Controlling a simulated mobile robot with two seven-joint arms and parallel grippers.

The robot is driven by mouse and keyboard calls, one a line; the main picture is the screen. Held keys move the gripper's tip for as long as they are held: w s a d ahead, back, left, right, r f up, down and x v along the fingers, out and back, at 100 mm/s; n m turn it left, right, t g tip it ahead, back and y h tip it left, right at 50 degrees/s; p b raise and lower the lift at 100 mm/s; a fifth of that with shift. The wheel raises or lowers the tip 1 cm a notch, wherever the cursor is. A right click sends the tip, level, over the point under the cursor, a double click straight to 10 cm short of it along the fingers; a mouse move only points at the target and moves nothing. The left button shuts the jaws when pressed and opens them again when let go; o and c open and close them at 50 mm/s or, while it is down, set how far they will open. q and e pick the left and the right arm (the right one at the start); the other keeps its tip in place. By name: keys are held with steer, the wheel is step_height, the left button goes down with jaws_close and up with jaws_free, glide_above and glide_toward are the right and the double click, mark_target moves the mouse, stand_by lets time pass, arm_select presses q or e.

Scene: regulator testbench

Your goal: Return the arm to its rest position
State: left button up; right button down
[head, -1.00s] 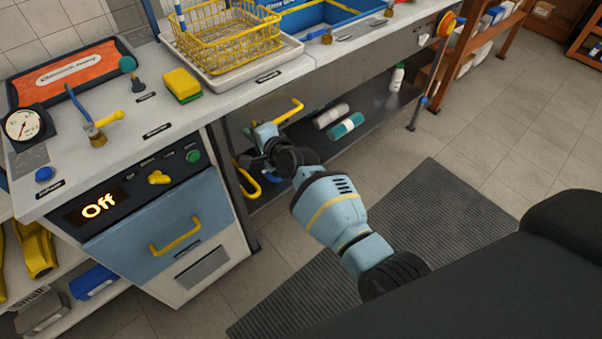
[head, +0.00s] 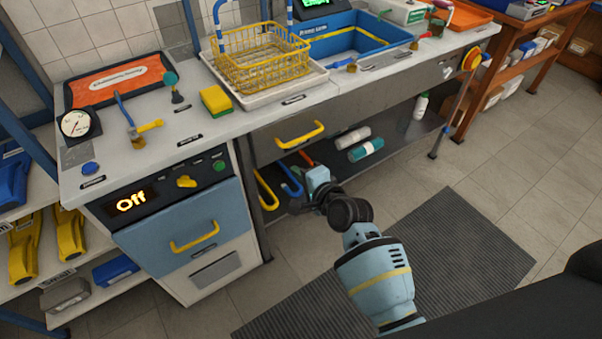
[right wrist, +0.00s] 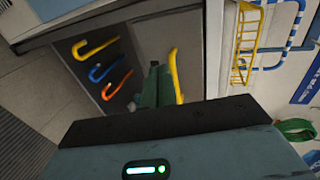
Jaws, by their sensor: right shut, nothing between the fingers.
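My right arm comes in from the lower right in the head view, a light blue arm with yellow bands and dark joints. Its right gripper (head: 304,205) is in front of the bench's lower opening, below the yellow drawer handle (head: 299,136). In the right wrist view the greenish fingers (right wrist: 156,86) are together with nothing between them. The same yellow handle (right wrist: 175,76) shows just beyond them; I cannot tell the exact gap. My left gripper is not in view.
An oven-like unit with an "Off" display (head: 131,199) stands left. Floor around the dark mat (head: 455,235) is clear.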

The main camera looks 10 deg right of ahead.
steer(key=shift+s+d+r, duration=0.1)
steer(key=shift+s, duration=0.15)
steer(key=s+d+f+n+g+h+p, duration=0.1)
steer(key=s+d+f+n+p, duration=0.15)
steer(key=s, duration=0.75)
steer(key=s+d+f+n+g+h+p, duration=0.15)
steer(key=s+f+n, duration=0.25)
steer(key=s, duration=0.5)
steer(key=s+d+f+n+g+p, duration=0.1)
steer(key=s+d+f+n+p, duration=0.2)
steer(key=s, duration=0.7)
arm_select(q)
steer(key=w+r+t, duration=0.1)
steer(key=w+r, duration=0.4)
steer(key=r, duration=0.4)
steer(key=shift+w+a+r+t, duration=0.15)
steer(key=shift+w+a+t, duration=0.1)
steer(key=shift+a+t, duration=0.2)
arm_select(e)
steer(key=s+r+n+g, duration=0.1)
steer(key=s+n, duration=0.5)
steer(key=s, duration=0.7)
steer(key=shift+s+d, duration=0.4)
steer(key=shift+d, duration=0.05)
steer(key=shift+r+n+h, duration=0.1)
steer(key=shift+n+h, duration=0.15)
